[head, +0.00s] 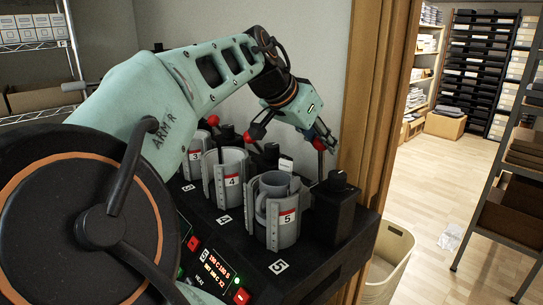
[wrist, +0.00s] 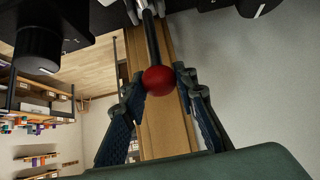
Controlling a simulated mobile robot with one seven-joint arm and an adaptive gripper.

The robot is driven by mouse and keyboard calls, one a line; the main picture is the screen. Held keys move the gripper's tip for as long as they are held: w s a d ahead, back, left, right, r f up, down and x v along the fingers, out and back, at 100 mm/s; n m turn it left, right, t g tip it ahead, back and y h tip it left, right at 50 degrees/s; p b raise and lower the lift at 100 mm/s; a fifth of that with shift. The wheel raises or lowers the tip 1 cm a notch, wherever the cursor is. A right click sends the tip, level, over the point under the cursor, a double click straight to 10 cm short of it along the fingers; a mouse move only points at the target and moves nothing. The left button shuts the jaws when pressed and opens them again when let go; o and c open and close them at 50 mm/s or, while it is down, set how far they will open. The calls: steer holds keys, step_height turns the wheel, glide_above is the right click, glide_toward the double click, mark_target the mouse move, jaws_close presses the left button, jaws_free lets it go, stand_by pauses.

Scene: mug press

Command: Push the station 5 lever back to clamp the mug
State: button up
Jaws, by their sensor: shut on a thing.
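The station 5 lever is a dark rod with a red ball knob (head: 319,143), standing at the back right of station 5. My gripper (head: 317,136) is at the knob. In the wrist view, the red knob (wrist: 159,80) sits between the two fingertips of my gripper (wrist: 160,82), and the fingers are closed on its sides. The lever rod (wrist: 150,38) runs up from the knob in that view. At station 5, a grey mug (head: 262,209) stands upright inside a grey split cylinder clamp (head: 286,235) with a red 5 label. I cannot tell how tightly the clamp holds it.
Stations 4 (head: 228,184) and 3 (head: 196,160) stand to the left with similar cylinders; another red knob (head: 252,136) is behind them. A black post (head: 335,212) stands right of station 5. A wooden door frame (head: 364,100) is close behind. A pale bin (head: 388,268) is below right.

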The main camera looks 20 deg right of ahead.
steer(key=shift+w+d+r, duration=0.1)
steer(key=shift+w+d, duration=0.2)
steer(key=shift+d, duration=0.45)
steer(key=shift+w+d, duration=0.25)
steer(key=shift+d, duration=0.45)
steer(key=o, duration=0.8)
steer(key=shift+c, duration=0.2)
steer(key=r+p, duration=0.2)
steer(key=r, duration=0.1)
steer(key=a+r+p, duration=0.1)
steer(key=r+p, duration=0.2)
steer(key=shift+s+a+r, duration=0.15)
steer(key=shift+s+r, duration=0.05)
